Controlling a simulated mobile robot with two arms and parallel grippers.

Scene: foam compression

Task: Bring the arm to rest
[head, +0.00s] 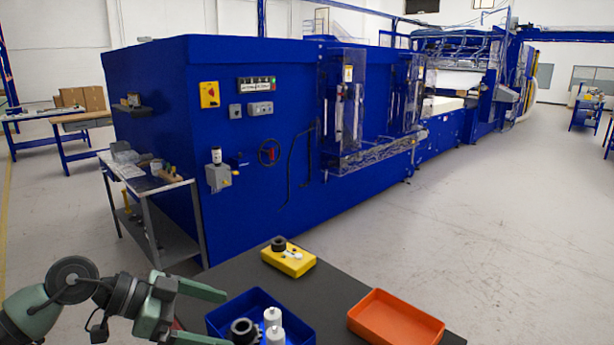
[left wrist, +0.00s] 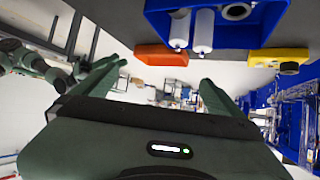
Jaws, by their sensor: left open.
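My left gripper (head: 224,318) comes in from the lower left of the head view, with its two fingers apart and nothing between them. The fingers also show spread and empty in the left wrist view (left wrist: 160,75). The gripper is beside the left edge of a blue bin (head: 232,308). The bin holds two white bottles (head: 272,317) and a dark ring-shaped part (head: 243,331). The same bin (left wrist: 160,22) and bottles (left wrist: 203,32) appear at the top of the left wrist view.
The dark tabletop (head: 325,290) also bears a yellow block (head: 289,262) with a black knob and an orange tray (head: 395,322), which looks empty. A big blue machine (head: 270,130) stands behind. A grey side table (head: 160,185) stands at left.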

